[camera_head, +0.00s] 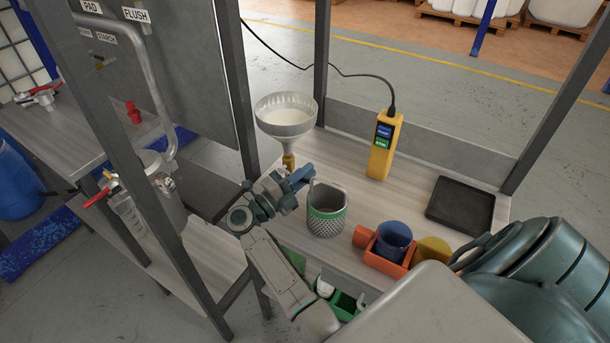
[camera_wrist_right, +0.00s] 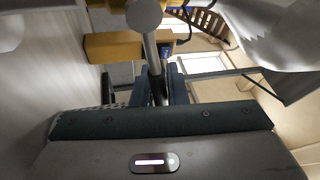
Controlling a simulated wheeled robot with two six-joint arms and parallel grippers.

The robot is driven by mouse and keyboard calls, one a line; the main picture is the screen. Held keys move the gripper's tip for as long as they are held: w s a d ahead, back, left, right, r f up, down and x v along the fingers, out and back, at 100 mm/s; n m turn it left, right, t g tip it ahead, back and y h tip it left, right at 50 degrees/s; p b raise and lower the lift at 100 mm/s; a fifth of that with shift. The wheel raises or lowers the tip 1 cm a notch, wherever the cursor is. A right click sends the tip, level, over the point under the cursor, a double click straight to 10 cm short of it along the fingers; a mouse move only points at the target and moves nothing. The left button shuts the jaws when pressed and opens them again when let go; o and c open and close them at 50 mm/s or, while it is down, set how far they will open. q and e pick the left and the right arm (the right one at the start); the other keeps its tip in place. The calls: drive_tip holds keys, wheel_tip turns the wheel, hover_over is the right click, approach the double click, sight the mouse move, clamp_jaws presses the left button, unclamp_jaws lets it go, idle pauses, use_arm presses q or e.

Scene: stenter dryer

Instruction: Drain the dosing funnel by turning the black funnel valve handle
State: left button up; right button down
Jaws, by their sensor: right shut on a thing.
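The dosing funnel (camera_head: 286,113) stands at the back left of the bench in the head view, with whitish liquid in its bowl. Its yellow valve body (camera_head: 289,161) is just below the bowl. My right gripper (camera_head: 301,177) is beside and just below this valve, shut on the valve handle. The black handle is mostly hidden by the blue-grey fingers. In the right wrist view, the fingers (camera_wrist_right: 166,87) close around a dark part, close to a yellow piece and a metal rod with a round end (camera_wrist_right: 143,16). My left gripper is not in view.
A mesh basket (camera_head: 327,222) with a green band stands close to the right gripper. A yellow meter (camera_head: 384,148) with a cable, an orange bin (camera_head: 386,268), a blue cup (camera_head: 394,238) and a black tray (camera_head: 460,204) are to the right. Grey posts (camera_head: 321,60) frame the bench.

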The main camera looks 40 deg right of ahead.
drive_tip(key=shift+w+a+r+n+t+h+p, duration=0.15)
drive_tip(key=shift+r+n+t+p, duration=0.35)
drive_tip(key=shift+n, duration=0.55)
drive_tip(key=shift+w+r+n+t+h+p, duration=0.3)
drive_tip(key=shift+r+n+t+p, duration=0.2)
drive_tip(key=shift+n, duration=0.5)
drive_tip(key=shift+w+a+r+n+t+h+p, duration=0.15)
drive_tip(key=shift+r+n+t+p, duration=0.3)
drive_tip(key=shift+n, duration=0.6)
drive_tip(key=shift+w+r, duration=0.1)
drive_tip(key=shift+d, duration=0.1)
drive_tip(key=c, duration=1.4)
unclamp_jaws()
drive_tip(key=shift+c, duration=0.2)
drive_tip(key=shift+d, duration=0.1)
drive_tip(key=shift+f, duration=0.2)
